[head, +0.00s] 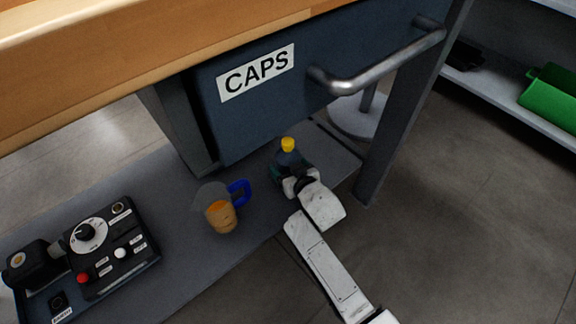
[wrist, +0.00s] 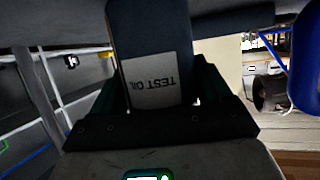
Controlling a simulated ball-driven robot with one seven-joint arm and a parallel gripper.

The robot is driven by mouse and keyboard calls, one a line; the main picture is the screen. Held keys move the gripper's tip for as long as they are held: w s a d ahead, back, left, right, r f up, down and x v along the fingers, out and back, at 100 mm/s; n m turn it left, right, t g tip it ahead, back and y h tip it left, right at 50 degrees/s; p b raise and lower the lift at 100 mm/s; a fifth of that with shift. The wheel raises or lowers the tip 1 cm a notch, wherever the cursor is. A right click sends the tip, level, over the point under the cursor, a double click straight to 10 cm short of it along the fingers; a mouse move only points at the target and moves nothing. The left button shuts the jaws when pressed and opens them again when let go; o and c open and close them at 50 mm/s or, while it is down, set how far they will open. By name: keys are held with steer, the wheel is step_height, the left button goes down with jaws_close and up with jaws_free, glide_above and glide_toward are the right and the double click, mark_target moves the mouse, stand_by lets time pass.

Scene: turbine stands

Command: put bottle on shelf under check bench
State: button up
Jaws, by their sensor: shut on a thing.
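The bottle (head: 287,158) is dark blue with a yellow cap and stands about upright over the right end of the grey shelf (head: 180,270) under the bench. I cannot tell whether its base touches the shelf. My gripper (head: 289,176) is shut on the bottle, reaching in from the front. In the wrist view the bottle (wrist: 150,45) sits between the dark fingers of my gripper (wrist: 158,100), with a pale "TEST OIL" label upside down. The bottle's lower part is hidden behind my gripper in the head view.
A clear jug (head: 221,214) with a blue handle and orange contents stands left of the bottle. A black control box (head: 108,245) is farther left. The "CAPS" drawer (head: 230,125) and its handle (head: 380,72) overhang the shelf. A bench leg (head: 385,160) stands to the right.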

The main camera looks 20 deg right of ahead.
steer(key=shift+f+b, duration=0.3)
steer(key=shift+f, duration=0.15)
stand_by(0.4)
steer(key=o, duration=1.4)
steer(key=shift+o, duration=0.2)
steer(key=shift+p+v, duration=0.85)
steer(key=shift+v, duration=0.2)
steer(key=p+v, duration=0.3)
steer(key=v, duration=0.2)
